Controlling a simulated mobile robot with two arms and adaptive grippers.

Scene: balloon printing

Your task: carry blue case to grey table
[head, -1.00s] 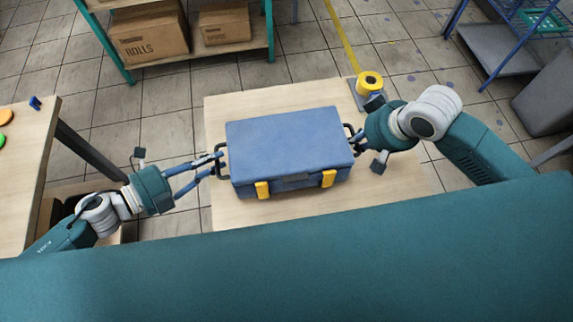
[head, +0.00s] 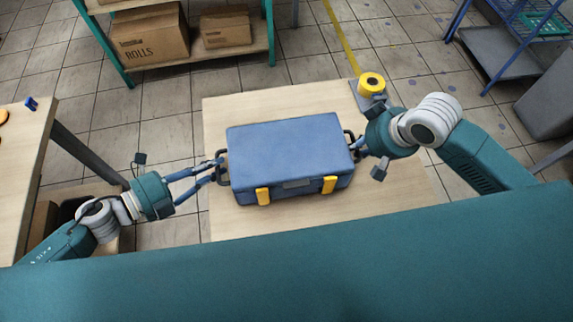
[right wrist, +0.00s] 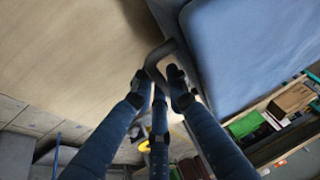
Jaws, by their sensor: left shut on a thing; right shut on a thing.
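The blue case (head: 288,152) with two yellow latches is in the middle of the head view, over a light wooden table (head: 232,112). I cannot tell whether it touches the table top. My left gripper (head: 218,168) is shut on the case's left side handle. My right gripper (head: 357,148) is at the right side handle, partly hidden by its own wrist. In the right wrist view the fingers (right wrist: 162,82) close around the dark handle (right wrist: 158,60) beside the blue case (right wrist: 255,50). I cannot make out a grey table for certain.
A yellow roll (head: 371,84) on a small stand is at the wooden table's back right corner. A green-framed shelf (head: 190,60) with cardboard boxes (head: 148,36) stands behind. Another wooden table (head: 22,170) is at the left. A blue rack (head: 510,50) and a grey bin (head: 550,100) stand at the right.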

